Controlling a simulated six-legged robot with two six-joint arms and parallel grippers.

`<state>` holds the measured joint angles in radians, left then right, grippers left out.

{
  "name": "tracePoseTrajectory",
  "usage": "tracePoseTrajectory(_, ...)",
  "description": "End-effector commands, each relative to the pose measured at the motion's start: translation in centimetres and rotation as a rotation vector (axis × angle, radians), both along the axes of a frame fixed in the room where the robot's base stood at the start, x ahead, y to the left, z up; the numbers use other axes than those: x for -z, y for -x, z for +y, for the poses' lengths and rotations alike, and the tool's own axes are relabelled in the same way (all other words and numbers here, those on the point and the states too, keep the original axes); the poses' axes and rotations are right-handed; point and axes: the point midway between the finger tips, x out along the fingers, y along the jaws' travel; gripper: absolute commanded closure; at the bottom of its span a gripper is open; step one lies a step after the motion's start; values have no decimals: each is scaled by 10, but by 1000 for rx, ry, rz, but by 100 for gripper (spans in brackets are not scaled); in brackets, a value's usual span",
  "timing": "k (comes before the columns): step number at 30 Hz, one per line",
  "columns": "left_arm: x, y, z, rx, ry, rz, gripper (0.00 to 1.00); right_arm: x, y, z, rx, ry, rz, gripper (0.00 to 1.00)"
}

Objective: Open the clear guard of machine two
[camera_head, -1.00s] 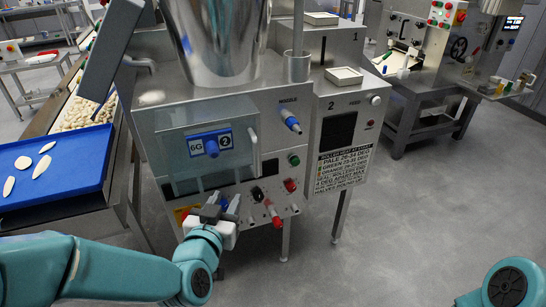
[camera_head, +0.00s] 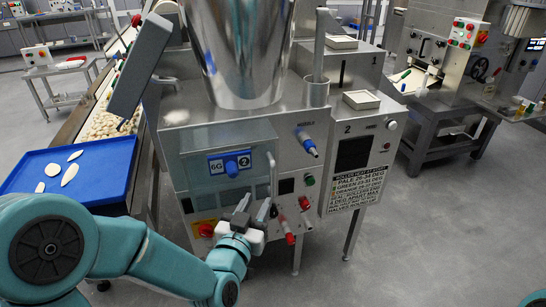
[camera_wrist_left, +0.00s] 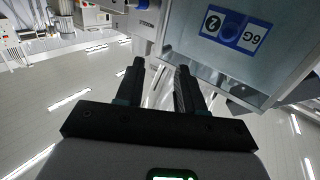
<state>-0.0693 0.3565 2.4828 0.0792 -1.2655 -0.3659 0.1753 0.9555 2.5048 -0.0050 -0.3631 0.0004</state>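Machine two (camera_head: 290,125) is the steel machine with a "2" on its right-hand panel. Its clear guard (camera_head: 228,190) is a see-through box on the front, apparently closed, and the blue 6G/2 plate (camera_head: 230,164) shows at it. A thin upright handle (camera_head: 272,172) stands at the guard's right edge. My left gripper (camera_head: 254,207) is just below and left of the handle, in front of the guard's lower right part. In the left wrist view its fingers (camera_wrist_left: 160,88) are apart, with the guard (camera_wrist_left: 225,65) beyond them; contact with the handle cannot be told. My right gripper is out of view.
Red-tipped knobs (camera_head: 288,232) and a blue-tipped nozzle lever (camera_head: 307,143) project from the front near my left gripper. A blue tray (camera_head: 100,190) with pale pieces lies left. A steel hopper (camera_head: 240,50) is above. The floor at right is clear.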

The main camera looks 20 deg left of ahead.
Motion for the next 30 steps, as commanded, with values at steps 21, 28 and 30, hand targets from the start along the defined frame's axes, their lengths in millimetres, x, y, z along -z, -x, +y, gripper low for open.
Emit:
tracePoseTrajectory(21,1,-127,1,0,-1,-5,62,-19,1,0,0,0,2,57)
tracePoseTrajectory(28,1,-128,1,0,-1,-6,62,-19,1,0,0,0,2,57)
tracePoseTrajectory(30,1,-128,1,0,-1,-6,75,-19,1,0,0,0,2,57)
